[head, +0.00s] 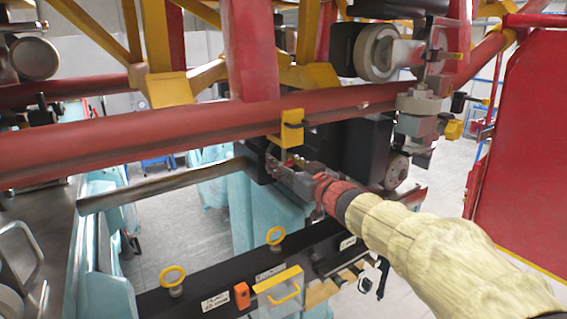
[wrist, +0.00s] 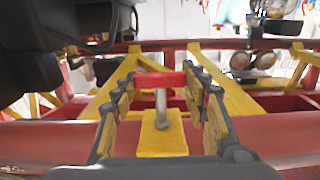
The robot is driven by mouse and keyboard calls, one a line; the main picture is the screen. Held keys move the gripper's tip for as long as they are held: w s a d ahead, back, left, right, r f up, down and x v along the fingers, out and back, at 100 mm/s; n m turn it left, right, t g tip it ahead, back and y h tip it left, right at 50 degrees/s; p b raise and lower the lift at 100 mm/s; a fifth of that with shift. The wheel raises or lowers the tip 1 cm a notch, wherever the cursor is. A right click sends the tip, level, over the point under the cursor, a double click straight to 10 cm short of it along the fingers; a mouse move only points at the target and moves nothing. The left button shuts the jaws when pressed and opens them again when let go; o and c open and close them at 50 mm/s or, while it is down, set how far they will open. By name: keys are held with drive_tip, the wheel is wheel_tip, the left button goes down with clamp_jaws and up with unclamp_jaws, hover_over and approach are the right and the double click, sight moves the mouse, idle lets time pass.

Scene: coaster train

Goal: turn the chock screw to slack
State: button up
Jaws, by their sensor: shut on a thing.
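The yellow chock (head: 291,130) sits on the thick red rail (head: 180,128), near the middle of the head view. In the wrist view its yellow block (wrist: 162,134) lies between my fingers, with a grey screw shaft (wrist: 161,108) standing out of it towards me. A red cross bar (wrist: 158,80) tops the shaft. My gripper (head: 277,163) reaches up from below right to just under the chock. In the wrist view my gripper (wrist: 160,72) is shut on the red bar, with one padded finger at each end. The head view mostly hides the screw behind my fingers.
Black wheel housings (head: 365,150) stand close behind and right of my gripper. A grey metal bar (head: 160,188) runs to the left. A large red panel (head: 520,150) stands at right.

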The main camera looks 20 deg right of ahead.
drive_tip(key=shift+r+m+t+h+b, duration=0.2)
drive_tip(key=shift+m+h+b, duration=0.45)
drive_tip(key=shift+b, duration=1.1)
drive_tip(key=shift+r+m+t+h+b, duration=0.1)
drive_tip(key=shift+m+t+h+b, duration=0.2)
drive_tip(key=shift+h+b, duration=1)
drive_tip(key=b, duration=0.5)
drive_tip(key=m+h+b, duration=0.1)
drive_tip(key=b, duration=0.4)
drive_tip(key=shift+w+f+b, duration=0.1)
drive_tip(key=shift+w+b, duration=0.2)
drive_tip(key=shift+b, duration=0.05)
drive_tip(key=shift+c, duration=0.3)
drive_tip(key=b, duration=0.1)
drive_tip(key=h+b, duration=0.1)
drive_tip(key=shift+d+r+m+b, duration=0.1)
drive_tip(key=shift+r+m+b, duration=0.15)
drive_tip(key=shift+m+b, duration=0.15)
drive_tip(key=f+m+h+b, duration=0.1)
drive_tip(key=b, duration=0.8)
drive_tip(key=shift+w+b, duration=0.15)
drive_tip(key=shift+b, duration=0.15)
